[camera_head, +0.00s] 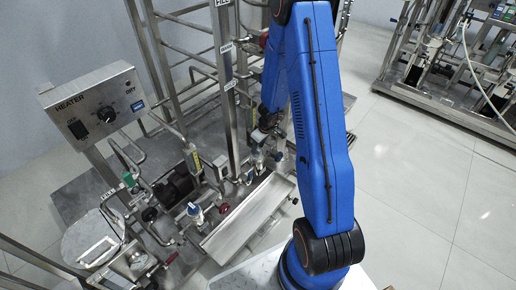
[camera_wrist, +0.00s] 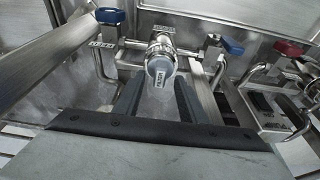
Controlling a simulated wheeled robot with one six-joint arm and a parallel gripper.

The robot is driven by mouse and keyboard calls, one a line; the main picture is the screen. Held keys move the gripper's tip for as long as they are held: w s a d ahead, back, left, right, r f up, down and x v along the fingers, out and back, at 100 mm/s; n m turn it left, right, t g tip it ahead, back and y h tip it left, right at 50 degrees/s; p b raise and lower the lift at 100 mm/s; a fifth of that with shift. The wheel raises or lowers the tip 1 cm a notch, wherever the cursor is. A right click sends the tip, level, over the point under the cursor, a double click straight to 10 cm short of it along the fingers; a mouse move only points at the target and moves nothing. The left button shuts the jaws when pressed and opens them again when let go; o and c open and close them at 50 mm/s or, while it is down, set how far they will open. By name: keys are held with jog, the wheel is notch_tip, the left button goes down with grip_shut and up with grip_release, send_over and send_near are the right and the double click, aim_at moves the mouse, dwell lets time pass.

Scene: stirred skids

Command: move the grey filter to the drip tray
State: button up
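The grey filter (camera_wrist: 160,66) shows in the wrist view as a round grey-capped body with a small printed label, joined to a shiny metal fitting on a pipe. My gripper (camera_wrist: 156,92) has its two dark fingers apart, one to each side below the filter. The filter lies in line with the gap. I cannot tell whether either finger touches it. In the head view the drip tray (camera_head: 246,220) is a long, shallow metal trough at the skid's front, empty where visible. My blue arm hides part of the gripper's surroundings there.
A blue-handled valve (camera_wrist: 231,46) stands right of the filter and another blue handle (camera_wrist: 110,15) to its left. A red-handled valve (camera_wrist: 288,48) is further right. In the head view, a heater box (camera_head: 97,105) and pipes crowd the left; open floor (camera_head: 420,190) lies right.

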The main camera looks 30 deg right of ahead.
jog(key=shift+w+f, duration=0.15)
jog(key=shift+f, duration=0.4)
jog(key=shift+c, duration=0.4)
grip_shut()
jog(key=shift+r, duration=0.7)
jog(key=shift+r, duration=2.9)
